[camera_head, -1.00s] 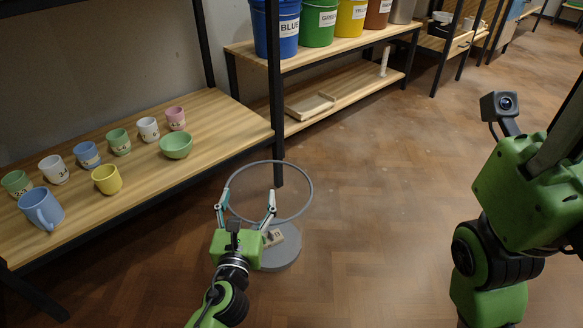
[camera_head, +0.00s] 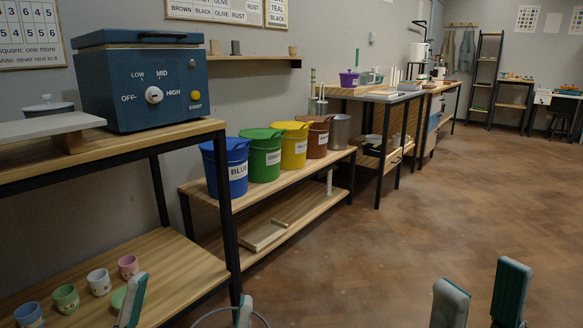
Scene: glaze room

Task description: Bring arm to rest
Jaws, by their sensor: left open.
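My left gripper (camera_head: 187,306) shows at the bottom edge as two pale, teal-backed fingertips set wide apart. It is open, with no object seen between the tips; its body is below the frame. My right gripper (camera_head: 481,297) shows at the bottom right as two fingers with a gap between them. It is open and looks empty, against the bare floor. The arms behind both grippers are out of view.
A shelf (camera_head: 110,150) with a blue kiln (camera_head: 150,82) stands at the left. Small cups (camera_head: 100,282) sit on its lower board. Labelled buckets (camera_head: 265,157) line the low bench beyond. A ring (camera_head: 228,314) shows partly by my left gripper. Open floor (camera_head: 400,235) lies at the right.

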